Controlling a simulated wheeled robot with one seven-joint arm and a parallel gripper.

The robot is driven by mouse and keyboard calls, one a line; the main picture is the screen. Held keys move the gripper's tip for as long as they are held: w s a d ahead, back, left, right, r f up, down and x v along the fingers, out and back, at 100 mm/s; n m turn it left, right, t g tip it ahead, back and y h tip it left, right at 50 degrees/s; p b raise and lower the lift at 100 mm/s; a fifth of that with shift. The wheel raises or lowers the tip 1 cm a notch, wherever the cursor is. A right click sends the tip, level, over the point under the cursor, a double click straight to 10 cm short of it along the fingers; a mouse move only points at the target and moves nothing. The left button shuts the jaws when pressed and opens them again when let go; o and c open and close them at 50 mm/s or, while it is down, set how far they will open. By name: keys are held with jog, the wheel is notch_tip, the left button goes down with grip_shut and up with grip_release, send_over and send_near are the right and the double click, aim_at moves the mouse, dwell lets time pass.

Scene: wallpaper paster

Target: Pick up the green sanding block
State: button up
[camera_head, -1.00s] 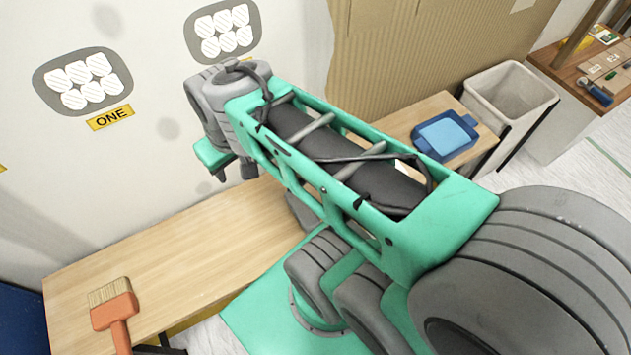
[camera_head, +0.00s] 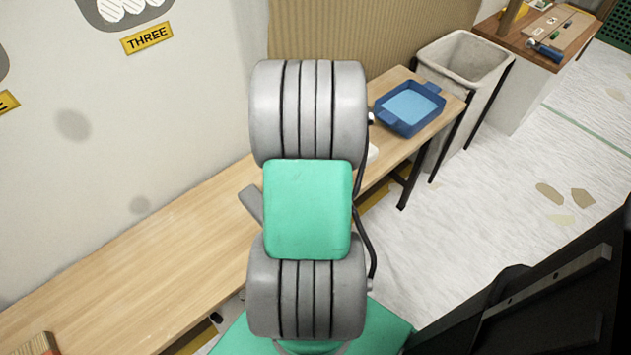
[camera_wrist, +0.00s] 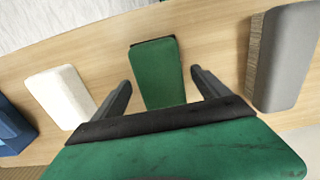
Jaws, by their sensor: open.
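In the wrist view the green sanding block (camera_wrist: 157,74) lies on the wooden table. It shows between and beyond the two dark fingers of my gripper (camera_wrist: 162,90). The fingers are open, one on each side of the block in the picture, with nothing held. I cannot tell how far above the block the fingertips are. The block's near end is hidden behind my gripper's body. In the head view my arm covers the block and my gripper, so neither shows there.
A white block (camera_wrist: 62,97) lies left of the green one and a grey block (camera_wrist: 287,58) right of it. A blue tray (camera_head: 410,108) stands on the table's (camera_head: 165,260) right part. A pale bin (camera_head: 465,62) stands behind it. Bare wood separates the blocks.

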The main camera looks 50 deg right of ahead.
jog(key=shift+f, duration=0.85)
jog(key=shift+c, duration=0.4)
jog(key=shift+r, duration=0.1)
jog(key=c, duration=1.5)
